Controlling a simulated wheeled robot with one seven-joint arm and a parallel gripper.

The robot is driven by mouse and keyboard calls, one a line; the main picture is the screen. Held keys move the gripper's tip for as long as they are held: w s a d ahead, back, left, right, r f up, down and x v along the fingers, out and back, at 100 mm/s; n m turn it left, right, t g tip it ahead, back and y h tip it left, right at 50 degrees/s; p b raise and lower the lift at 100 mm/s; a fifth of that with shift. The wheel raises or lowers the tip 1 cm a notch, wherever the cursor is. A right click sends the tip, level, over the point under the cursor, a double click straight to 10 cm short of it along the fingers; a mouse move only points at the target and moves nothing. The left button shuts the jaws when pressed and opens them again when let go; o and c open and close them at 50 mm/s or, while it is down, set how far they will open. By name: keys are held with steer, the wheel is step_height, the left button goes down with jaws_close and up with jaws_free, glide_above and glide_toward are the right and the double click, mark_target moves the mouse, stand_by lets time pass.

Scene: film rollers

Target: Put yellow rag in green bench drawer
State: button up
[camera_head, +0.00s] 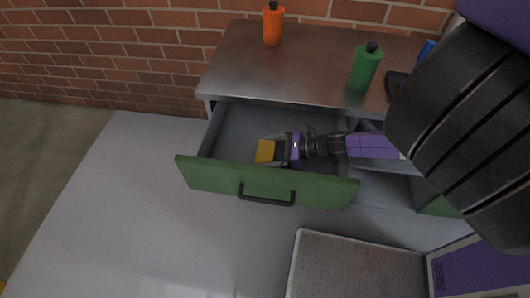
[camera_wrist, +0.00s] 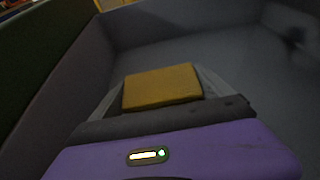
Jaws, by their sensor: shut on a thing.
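The yellow rag (camera_head: 265,151) is a small flat block inside the open drawer of the green bench. It also shows in the wrist view (camera_wrist: 161,86), between my fingers. My gripper (camera_head: 270,152) reaches down into the drawer from the right and is shut on the rag. The drawer (camera_head: 220,175) is pulled out, with a green front and a black handle (camera_head: 266,196). In the wrist view the grey drawer floor (camera_wrist: 235,50) lies beyond the rag. I cannot tell whether the rag touches the floor.
The metal bench top (camera_head: 300,65) holds an orange bottle (camera_head: 273,26), a green bottle (camera_head: 364,70) and a dark object (camera_head: 396,84). A second green drawer front (camera_head: 436,201) is at the right, partly hidden by my arm. Bare floor lies at the left.

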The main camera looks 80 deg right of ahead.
steer(key=shift+f+b, duration=0.4)
steer(key=shift+b, duration=0.05)
steer(key=shift+f, duration=0.25)
steer(key=o, duration=1.1)
steer(key=shift+r+p, duration=0.45)
steer(key=shift+r, duration=0.2)
steer(key=v, duration=1.2)
